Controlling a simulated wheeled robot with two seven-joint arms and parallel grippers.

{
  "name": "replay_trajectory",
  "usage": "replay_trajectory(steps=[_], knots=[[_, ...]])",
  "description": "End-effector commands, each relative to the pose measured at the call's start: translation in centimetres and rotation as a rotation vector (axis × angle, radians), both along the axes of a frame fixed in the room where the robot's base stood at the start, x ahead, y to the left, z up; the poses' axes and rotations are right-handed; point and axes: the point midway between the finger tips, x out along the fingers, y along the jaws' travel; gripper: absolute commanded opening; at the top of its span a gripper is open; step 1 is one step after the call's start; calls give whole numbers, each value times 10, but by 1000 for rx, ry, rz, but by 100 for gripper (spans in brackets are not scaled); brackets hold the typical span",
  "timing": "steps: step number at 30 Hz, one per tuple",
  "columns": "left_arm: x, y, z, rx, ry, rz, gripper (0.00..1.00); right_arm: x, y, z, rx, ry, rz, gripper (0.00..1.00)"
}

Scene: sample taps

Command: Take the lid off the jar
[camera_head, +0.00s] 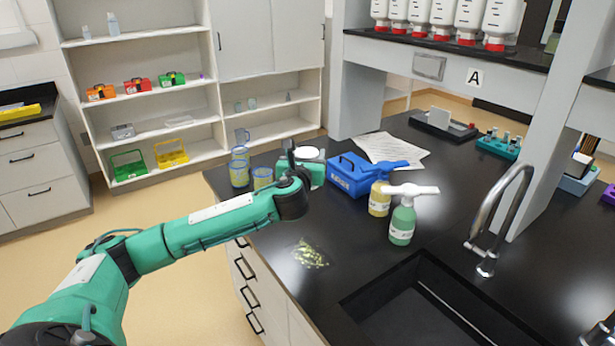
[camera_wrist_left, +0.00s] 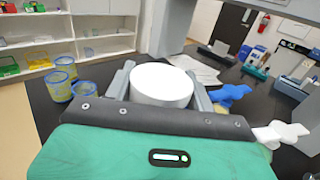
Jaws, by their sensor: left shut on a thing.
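My left gripper (camera_head: 308,162) is at the far left part of the black bench. In the left wrist view my left gripper (camera_wrist_left: 160,88) has its two grey fingers on either side of a round white lid (camera_wrist_left: 161,84), shut on it. The white lid (camera_head: 307,153) also shows in the head view, just behind the wrist. The jar's body is hidden by the lid and my green gripper, so I cannot tell whether the lid still sits on it. My right gripper is not in view.
Several yellow-patterned glasses (camera_head: 262,178) stand left of the gripper. A blue box (camera_head: 347,175) stands close on its right, then yellow (camera_head: 379,198) and green (camera_head: 402,222) bottles. A sink (camera_head: 430,305) lies in front. A flat green-speckled packet (camera_head: 309,254) lies on the bench.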

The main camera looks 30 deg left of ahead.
Motion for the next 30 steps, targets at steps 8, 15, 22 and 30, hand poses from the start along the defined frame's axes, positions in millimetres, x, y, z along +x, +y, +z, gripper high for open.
replay_trajectory(steps=[8, 15, 22, 30], knots=[[0, 0, 14, 0, 0, -1, 28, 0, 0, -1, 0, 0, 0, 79], [0, 0, 14, 0, 0, 0, 43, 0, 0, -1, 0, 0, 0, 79], [0, 0, 13, 0, 0, 0, 13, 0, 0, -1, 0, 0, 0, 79], [-1, -4, 10, 0, 1, -7, 13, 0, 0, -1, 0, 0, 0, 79]])
